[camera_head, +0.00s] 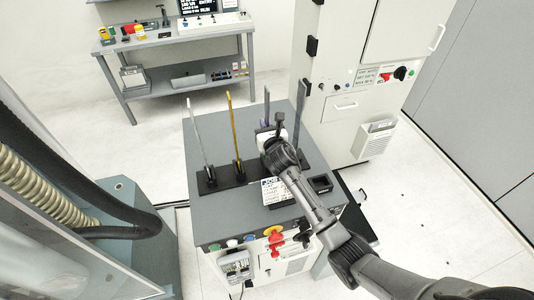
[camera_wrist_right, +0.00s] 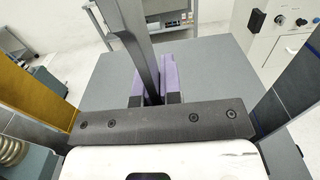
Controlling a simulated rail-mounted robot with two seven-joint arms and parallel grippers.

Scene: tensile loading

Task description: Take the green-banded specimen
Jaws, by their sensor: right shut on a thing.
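Several tall, thin specimens stand in dark holders on the grey bench top (camera_head: 222,208). A grey specimen (camera_head: 266,103) stands at my right gripper (camera_head: 267,124), and it also shows in the wrist view (camera_wrist_right: 147,55). The purple-padded fingers (camera_wrist_right: 155,86) are shut on it from both sides. It looks upright; its lower end is hidden by the gripper. No green band shows on any specimen. A pale specimen (camera_head: 197,132) and a yellow one (camera_head: 232,125) stand to the left, and a grey-blue one (camera_head: 300,103) to the right. My left gripper is not in view.
A job card (camera_head: 277,191) and a small black tray (camera_head: 321,183) lie on the bench front. A white cabinet (camera_head: 340,110) stands behind right. A shelved table (camera_head: 178,80) is at the back left. The neighbouring specimens stand close on both sides of my gripper.

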